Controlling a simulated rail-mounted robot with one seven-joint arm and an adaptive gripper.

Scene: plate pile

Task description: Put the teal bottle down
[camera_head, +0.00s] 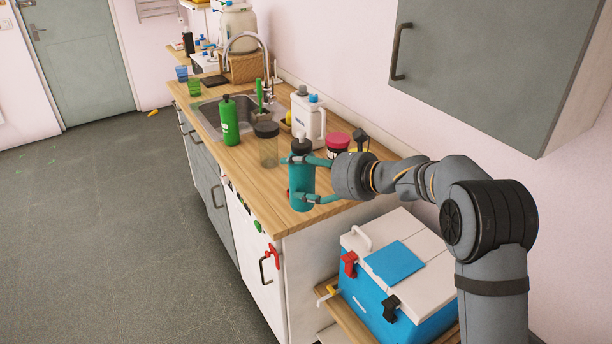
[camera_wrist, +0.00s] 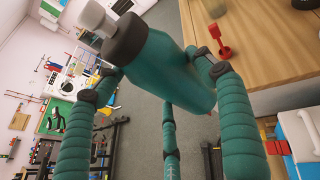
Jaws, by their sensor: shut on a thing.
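The teal bottle (camera_head: 301,185), with a black cap, is in my gripper (camera_head: 306,178) at the near end of the wooden counter (camera_head: 262,205). In the head view it stands roughly upright. My gripper's teal fingers are closed around its body from the right. In the wrist view the bottle (camera_wrist: 165,68) lies between the fingers of my gripper (camera_wrist: 165,85), with floor visible beyond it and the counter (camera_wrist: 262,40) to the right. The bottle appears to be at or past the counter's front edge. I cannot tell whether its base touches anything.
Behind the bottle stand a clear jar (camera_head: 267,150), a white jug (camera_head: 308,118) and a pink-lidded tub (camera_head: 337,143). A green bottle (camera_head: 229,120) stands near the sink (camera_head: 205,112). A blue and white cooler (camera_head: 385,300) sits below the counter's end. Bare counter lies left of the teal bottle.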

